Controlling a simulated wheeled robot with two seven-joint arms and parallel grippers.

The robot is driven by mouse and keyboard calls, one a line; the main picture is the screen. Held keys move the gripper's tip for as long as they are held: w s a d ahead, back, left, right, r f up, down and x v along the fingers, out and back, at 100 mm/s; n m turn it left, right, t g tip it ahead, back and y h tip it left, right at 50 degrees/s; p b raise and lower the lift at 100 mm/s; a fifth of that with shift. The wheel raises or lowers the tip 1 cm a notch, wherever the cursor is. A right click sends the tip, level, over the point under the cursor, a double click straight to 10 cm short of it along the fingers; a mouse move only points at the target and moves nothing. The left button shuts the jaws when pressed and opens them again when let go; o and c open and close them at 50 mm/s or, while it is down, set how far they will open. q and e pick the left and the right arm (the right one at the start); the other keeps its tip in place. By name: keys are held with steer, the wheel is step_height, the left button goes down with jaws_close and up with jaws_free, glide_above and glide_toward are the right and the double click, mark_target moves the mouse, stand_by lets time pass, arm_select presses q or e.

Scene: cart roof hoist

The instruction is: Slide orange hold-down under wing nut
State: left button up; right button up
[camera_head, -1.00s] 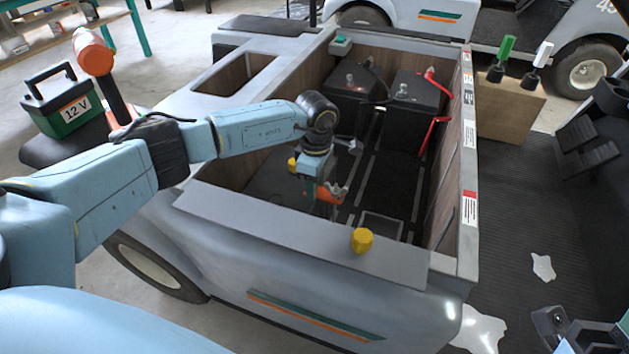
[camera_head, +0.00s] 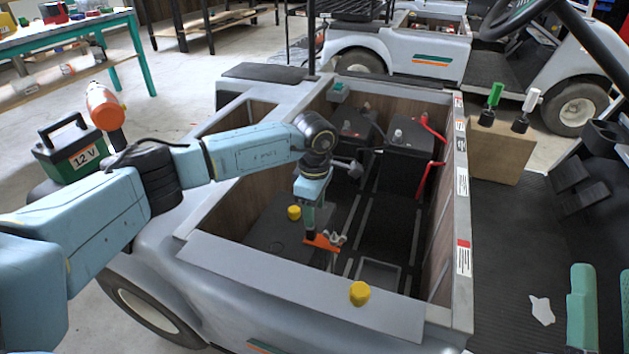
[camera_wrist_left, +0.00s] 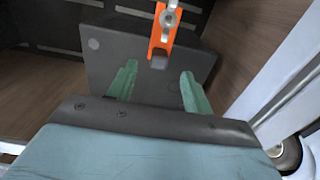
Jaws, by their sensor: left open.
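The orange hold-down (camera_head: 322,242) lies low in the cart's open bay, over a dark battery-like block. It also shows in the left wrist view (camera_wrist_left: 157,44), with a silver wing nut (camera_wrist_left: 168,17) overlapping its far part. The wing nut (camera_head: 338,239) shows small at its right end in the head view; whether the hold-down is fully under it I cannot tell. My left gripper (camera_head: 311,222) points down just above the hold-down. In the wrist view its green fingers (camera_wrist_left: 160,88) are apart with nothing between them. My right gripper (camera_head: 604,308) is at the lower right, fingers apart.
Yellow caps sit on the front ledge (camera_head: 359,293) and inside the bay (camera_head: 294,213). Two black batteries with red cables (camera_head: 408,160) stand at the back. The bay's wooden walls surround the left gripper. A 12 V case (camera_head: 72,152) sits on the left.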

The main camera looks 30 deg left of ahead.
arm_select(q)
steer(key=shift+r+p, duration=0.85)
steer(key=shift+r, duration=1.9)
arm_select(e)
steer(key=shift+w+f+g+h, duration=0.25)
steer(key=shift+w+f+g, duration=0.15)
steer(key=shift+f+g, duration=0.45)
steer(key=shift+w+f+g+h, duration=0.2)
steer(key=shift+w+f+g, duration=0.15)
steer(key=shift+f+g, duration=0.55)
steer(key=shift+w+f+g+h, duration=0.25)
steer(key=shift+w+f+g, duration=0.15)
steer(key=shift+f+g, duration=0.45)
arm_select(q)
steer(key=shift+r, duration=0.1)
arm_select(e)
steer(key=shift+f, duration=0.2)
